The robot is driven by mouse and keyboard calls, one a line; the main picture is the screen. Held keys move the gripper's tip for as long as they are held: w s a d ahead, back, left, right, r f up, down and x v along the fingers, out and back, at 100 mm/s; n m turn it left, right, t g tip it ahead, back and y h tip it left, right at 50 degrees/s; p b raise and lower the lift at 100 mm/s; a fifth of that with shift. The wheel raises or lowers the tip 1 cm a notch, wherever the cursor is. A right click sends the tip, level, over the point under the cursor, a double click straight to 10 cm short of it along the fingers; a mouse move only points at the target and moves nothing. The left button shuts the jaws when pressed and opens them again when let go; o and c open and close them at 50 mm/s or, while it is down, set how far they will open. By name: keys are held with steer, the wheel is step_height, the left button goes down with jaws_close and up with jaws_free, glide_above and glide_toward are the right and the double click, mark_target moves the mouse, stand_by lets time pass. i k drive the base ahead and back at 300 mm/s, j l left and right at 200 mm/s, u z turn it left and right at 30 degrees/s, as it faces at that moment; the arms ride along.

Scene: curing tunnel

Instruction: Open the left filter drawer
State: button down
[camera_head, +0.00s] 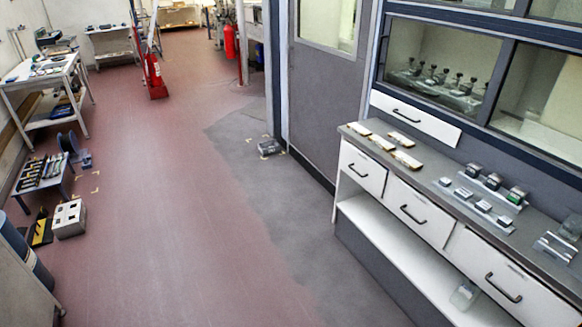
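A grey-topped bench with white drawer fronts stands along the right side. Its left drawer (363,163) has a dark bar handle (357,171) and looks shut, its front level with the row. A middle drawer (430,215) and a right drawer (490,268) have similar handles and look shut too. A separate wide white front (440,126) with a dark handle sits above the bench top, below the windows. No readable label shows which front is the filter drawer. My gripper is not in view.
Small blocks (407,159) and metal parts (487,206) lie on the bench top. An open white shelf (395,248) runs under the drawers. A grey device (268,147) sits on the floor near the door. The red floor (170,220) in the middle is clear.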

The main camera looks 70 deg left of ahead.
mark_target(366, 170)
steer(key=u, duration=2)
